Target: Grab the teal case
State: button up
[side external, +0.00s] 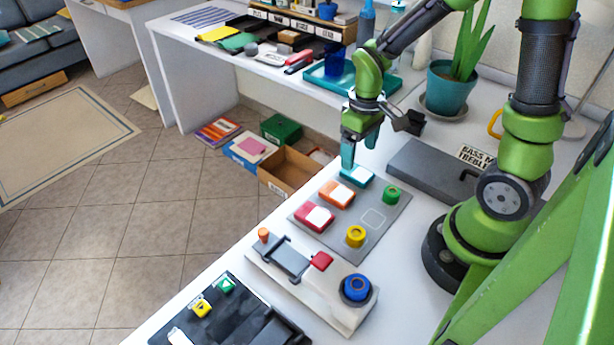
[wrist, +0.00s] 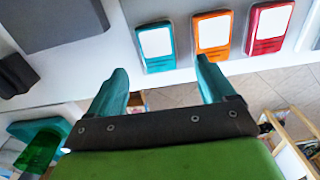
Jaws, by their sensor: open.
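The teal case (side external: 361,176), with a white label, lies at the far end of a grey board (side external: 378,222) in the side external view. In the wrist view the teal case (wrist: 157,47) lies just beyond my gripper (wrist: 162,72), ahead of the gap between the fingers. My gripper is open and empty. In the side external view my gripper (side external: 358,156) is over the far end of the board, close to the teal case, and one finger partly hides it. I cannot tell whether that finger touches the case.
An orange case (side external: 336,194) lies beside the teal one and a red case (side external: 314,217) beyond that. Green (side external: 391,194) and yellow (side external: 355,236) round pieces stand on the same board. A grey lidded box (side external: 432,172) lies to the right. Open boxes (side external: 288,172) stand on the floor.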

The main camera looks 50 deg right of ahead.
aim_at(358, 172)
jog(key=shift+s+d+f, duration=0.1)
jog(key=shift+d+f, duration=0.05)
jog(key=shift+f, duration=2.8)
jog(key=c, duration=1.1)
jog(key=shift+r, duration=0.1)
jog(key=shift+c, duration=0.2)
